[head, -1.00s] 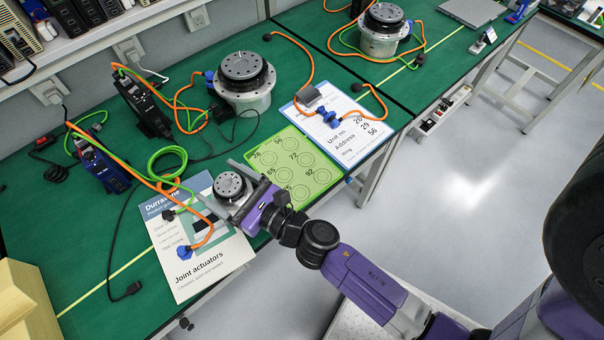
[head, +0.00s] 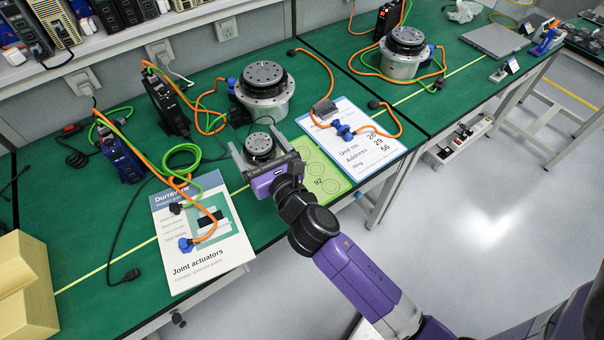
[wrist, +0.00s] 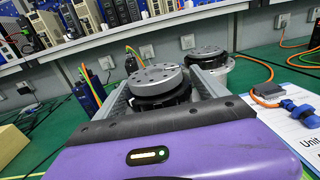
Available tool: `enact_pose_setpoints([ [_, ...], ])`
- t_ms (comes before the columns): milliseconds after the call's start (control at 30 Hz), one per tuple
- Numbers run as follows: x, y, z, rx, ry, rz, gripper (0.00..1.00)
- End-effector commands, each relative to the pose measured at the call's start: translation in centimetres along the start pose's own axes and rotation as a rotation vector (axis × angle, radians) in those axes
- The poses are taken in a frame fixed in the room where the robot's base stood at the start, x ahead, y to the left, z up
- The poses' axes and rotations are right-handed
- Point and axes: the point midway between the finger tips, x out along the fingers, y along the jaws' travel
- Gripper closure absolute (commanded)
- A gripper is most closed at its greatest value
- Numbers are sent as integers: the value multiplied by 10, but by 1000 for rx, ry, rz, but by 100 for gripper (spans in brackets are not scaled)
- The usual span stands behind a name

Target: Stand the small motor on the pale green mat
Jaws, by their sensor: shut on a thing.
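The small motor (head: 260,149), a dark round actuator with a silver face, is held upright between the fingers of my gripper (head: 262,153). In the wrist view the small motor (wrist: 157,82) sits between both grey fingers, its round face up. The pale green mat (head: 334,183) with printed circles and numbers lies on the bench, right of my gripper. My gripper and the motor cover the mat's left part in the head view. I cannot tell how high the motor is above the surface.
A large motor (head: 265,92) stands close behind my gripper. A white sheet (head: 375,154) with a blue connector (head: 344,132) lies right of the mat. A booklet (head: 203,238) with orange cable over it lies to the left. Another large motor (head: 404,54) stands farther back.

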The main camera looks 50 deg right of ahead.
Motion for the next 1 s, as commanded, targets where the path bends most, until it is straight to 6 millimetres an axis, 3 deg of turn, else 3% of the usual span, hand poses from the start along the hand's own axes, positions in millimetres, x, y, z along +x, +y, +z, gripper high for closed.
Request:
enact_pose_setpoints([
  [500, 46, -86, 70, 4, -17, -424, 90],
  [733, 43, -121, 92, 4, -13, -631, 90],
  [1000, 36, -135, 100, 2, -8, -738, 90],
])
